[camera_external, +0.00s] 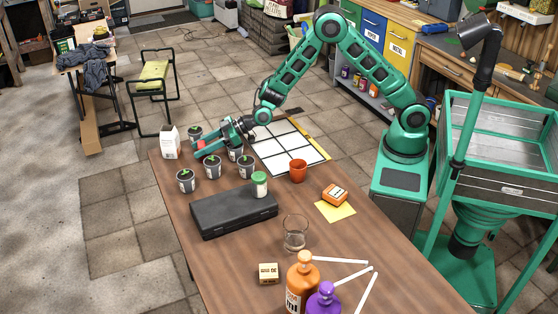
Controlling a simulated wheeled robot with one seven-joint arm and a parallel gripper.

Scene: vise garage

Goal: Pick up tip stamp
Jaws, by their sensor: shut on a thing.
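My gripper (203,151) is low over the far left end of the wooden table, among small grey pots with green plants. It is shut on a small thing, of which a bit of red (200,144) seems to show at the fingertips. The fingers hide most of it, and I cannot tell for sure that it is the tip stamp or whether it touches the table.
Several plant pots (213,167) stand close around my gripper, with a white carton (169,143) to its left.

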